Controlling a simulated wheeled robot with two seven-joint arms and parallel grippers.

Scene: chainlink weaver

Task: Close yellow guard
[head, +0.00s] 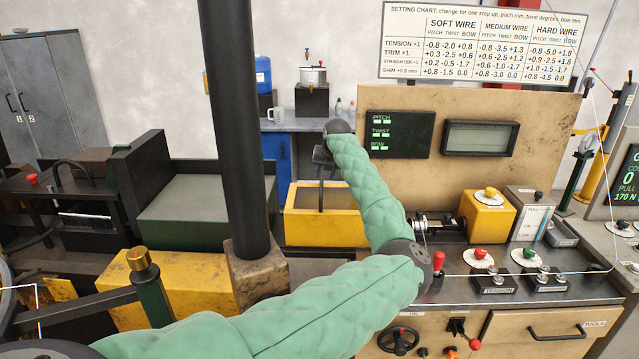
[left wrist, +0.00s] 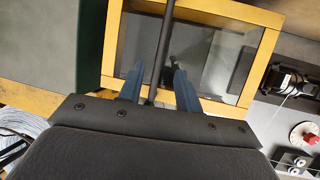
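The yellow guard (head: 322,229) is a box-like yellow frame at the middle of the head view, behind my green-sleeved left arm. In the left wrist view the yellow frame (left wrist: 262,65) surrounds a see-through pane with dark parts behind it. A thin dark rod (left wrist: 162,45) stands at the guard and runs between the fingers. My left gripper (head: 321,160) is above the guard, pointing down at it. In the left wrist view its two blue fingers (left wrist: 159,70) are apart, one on each side of the rod, with gaps showing. My right gripper is not in view.
A black post (head: 232,120) rises left of the guard. A spindle (head: 432,224), a yellow box (head: 488,218) and knobs stand on the bench to the right. A coil of wire (left wrist: 30,135) lies at the lower left of the left wrist view.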

